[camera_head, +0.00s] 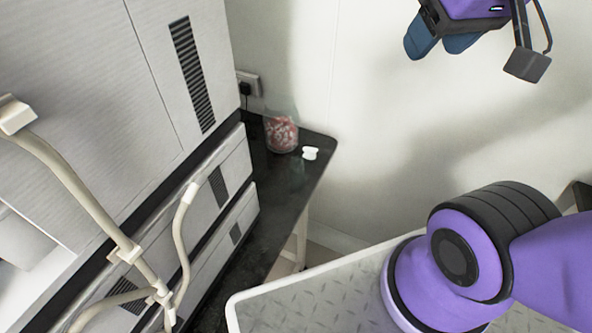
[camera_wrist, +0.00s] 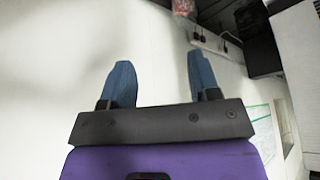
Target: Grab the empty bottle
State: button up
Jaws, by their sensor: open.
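My gripper (camera_head: 437,46) is at the upper right of the head view, in front of the pale wall and well apart from the table. Its two blue fingers are spread with nothing between them, as the wrist view (camera_wrist: 160,66) shows. A clear jar or bottle with reddish contents (camera_head: 281,133) stands upright on the dark table. Its reddish part also shows at the top edge of the wrist view (camera_wrist: 184,6). I cannot make out a clearly empty bottle. A faint see-through shape near the jar is too dim to tell.
The dark table (camera_head: 262,222) runs along a large grey machine (camera_head: 150,60) with cream pipes (camera_head: 100,225) at left. A small white object (camera_head: 310,153) lies by the jar. A wall socket (camera_head: 249,83) is behind. Free air lies between gripper and table.

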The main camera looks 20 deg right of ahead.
jog(key=o, duration=0.3)
jog(key=shift+w, duration=0.1)
jog(key=shift+o, duration=0.7)
jog(key=shift+w+n, duration=0.25)
jog(key=shift+n, duration=0.05)
jog(key=n+g, duration=0.5)
jog(key=n, duration=3.1)
send_over(297, 166)
jog(key=w, duration=0.1)
jog(key=f, duration=2.5)
jog(key=d+f, duration=0.1)
jog(key=f, duration=1.1)
jog(key=shift+w+f, duration=0.15)
jog(key=shift+a+f, duration=0.25)
jog(key=shift+f, duration=5.6)
